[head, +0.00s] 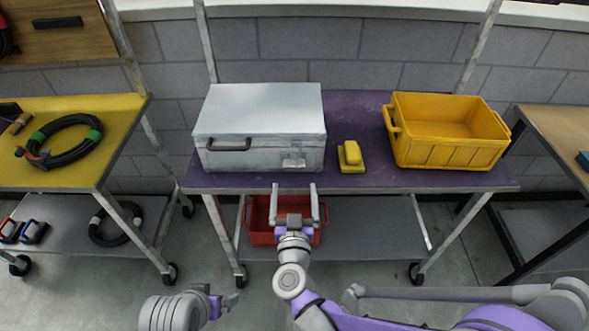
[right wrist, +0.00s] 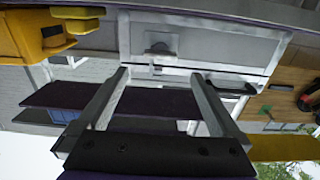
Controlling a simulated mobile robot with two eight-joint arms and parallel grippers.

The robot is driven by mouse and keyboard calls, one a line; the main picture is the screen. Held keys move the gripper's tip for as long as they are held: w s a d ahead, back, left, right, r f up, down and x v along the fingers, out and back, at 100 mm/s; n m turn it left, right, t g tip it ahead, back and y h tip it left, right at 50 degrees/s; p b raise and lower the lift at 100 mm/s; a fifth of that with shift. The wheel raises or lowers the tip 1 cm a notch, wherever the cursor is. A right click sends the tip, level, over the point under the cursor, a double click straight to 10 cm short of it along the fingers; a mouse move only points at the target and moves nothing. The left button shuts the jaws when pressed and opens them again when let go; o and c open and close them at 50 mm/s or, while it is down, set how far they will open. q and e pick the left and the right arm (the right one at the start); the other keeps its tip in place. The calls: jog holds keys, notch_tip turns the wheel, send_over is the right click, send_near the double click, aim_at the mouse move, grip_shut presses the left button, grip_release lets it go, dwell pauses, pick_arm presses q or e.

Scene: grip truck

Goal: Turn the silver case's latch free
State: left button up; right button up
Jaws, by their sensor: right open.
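The silver case (head: 258,110) stands closed on the purple table top. Its small silver latch (head: 293,161) is on the front face, right of the black handle (head: 228,144). My right gripper (head: 294,188) is open and empty, just in front of the table edge below the latch, with its fingers pointing at the case. In the right wrist view, which is upside down, the latch (right wrist: 159,50) appears beyond the two spread fingertips (right wrist: 160,73), apart from them. My left gripper (head: 229,301) is low at the bottom, away from the case; its jaw opening is unclear.
A yellow sponge-like block (head: 351,156) lies right of the case, and a yellow crate (head: 445,155) stands beyond it. A red crate (head: 262,237) sits on the lower shelf (head: 375,225). The left cart (head: 75,177) holds a coiled black cable (head: 72,140).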

aim_at(294, 167)
jog(key=w, duration=0.8)
jog(key=shift+w+p, duration=0.25)
jog(key=shift+p, duration=0.05)
jog(key=c, duration=1.3)
